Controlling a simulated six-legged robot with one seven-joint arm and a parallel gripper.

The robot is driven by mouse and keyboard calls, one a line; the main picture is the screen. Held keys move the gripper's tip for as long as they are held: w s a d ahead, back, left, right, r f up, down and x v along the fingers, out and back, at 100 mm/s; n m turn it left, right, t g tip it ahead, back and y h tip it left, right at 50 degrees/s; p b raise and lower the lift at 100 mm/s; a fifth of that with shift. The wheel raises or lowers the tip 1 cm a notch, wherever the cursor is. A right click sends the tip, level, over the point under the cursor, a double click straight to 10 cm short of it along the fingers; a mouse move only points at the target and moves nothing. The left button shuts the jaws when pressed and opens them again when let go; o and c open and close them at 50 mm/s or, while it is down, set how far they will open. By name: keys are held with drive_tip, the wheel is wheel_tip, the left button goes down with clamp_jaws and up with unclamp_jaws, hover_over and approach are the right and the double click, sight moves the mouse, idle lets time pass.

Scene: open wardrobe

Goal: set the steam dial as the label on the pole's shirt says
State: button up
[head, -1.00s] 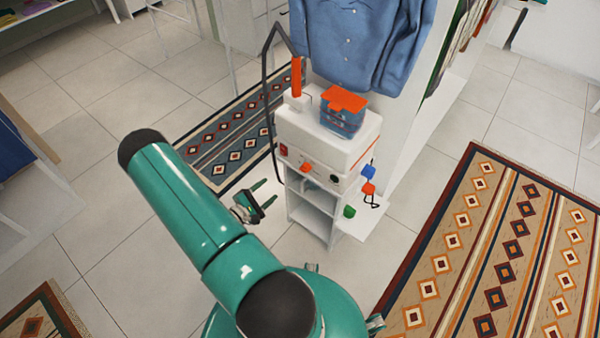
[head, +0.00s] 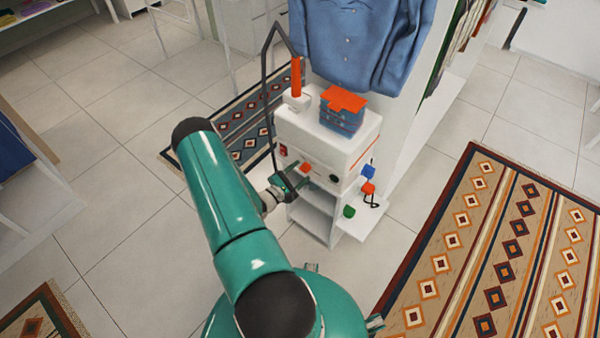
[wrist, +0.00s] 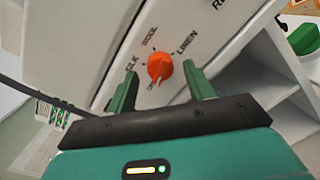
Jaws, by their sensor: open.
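The orange steam dial (head: 305,169) is on the front of the white steamer (head: 330,155). In the wrist view the dial (wrist: 160,66) sits between the tips of my open gripper (wrist: 161,70), not clearly touched. Around it I read SILK, WOOL and LINEN; a small word at its lower edge is partly hidden, perhaps OFF. The dial's pale mark points down toward that word. My gripper (head: 296,180) reaches the steamer front from the left in the head view. A blue shirt (head: 345,45) hangs above the steamer; I see no readable label on it.
A blue tank with an orange cap (head: 343,110) and an orange-handled steam head (head: 296,80) with a dark hose (head: 266,90) are on top. Blue (head: 368,172), orange (head: 368,188) and green (head: 348,211) pieces are at the right side. Open shelves lie below.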

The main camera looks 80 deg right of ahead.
drive_tip(key=shift+s+d, duration=0.2)
drive_tip(key=shift+d, duration=0.2)
drive_tip(key=c, duration=1)
